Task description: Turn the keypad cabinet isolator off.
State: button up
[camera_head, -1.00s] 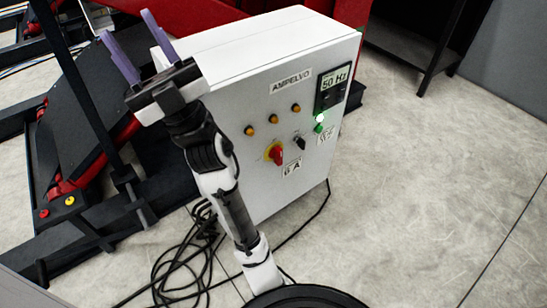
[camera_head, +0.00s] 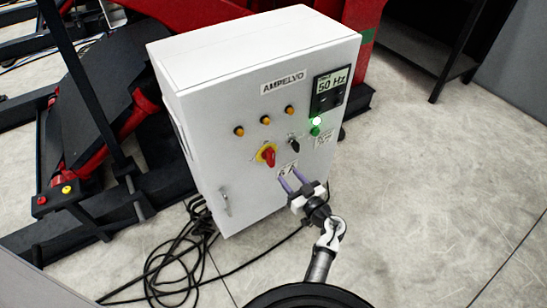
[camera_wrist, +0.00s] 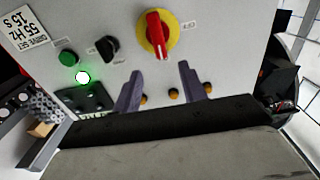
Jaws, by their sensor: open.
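The keypad cabinet (camera_head: 215,110) is a white box labelled AMPELVO, with a lit display (camera_head: 331,84) reading 50 Hz. Its isolator (camera_head: 268,157) is a red handle on a yellow plate on the front face. In the wrist view the isolator (camera_wrist: 156,35) shows large at the top, its red handle lying along the picture's vertical. My gripper (camera_head: 290,182) is in front of the cabinet, below and right of the isolator. Its two purple fingers are apart with nothing between them. In the wrist view the fingers (camera_wrist: 169,90) point toward the panel, apart from the isolator.
A black selector knob (camera_head: 293,146) and a glowing green lamp (camera_head: 316,121) sit right of the isolator. Several amber lamps (camera_head: 265,120) are above it. Black cables (camera_head: 180,255) lie on the floor at left.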

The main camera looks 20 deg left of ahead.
aim_at(273, 157)
jog(key=x, duration=1)
jog(key=shift+w+a+b, duration=0.2)
jog(key=shift+a+b, duration=0.05)
jog(key=shift+b, duration=0.05)
grip_shut()
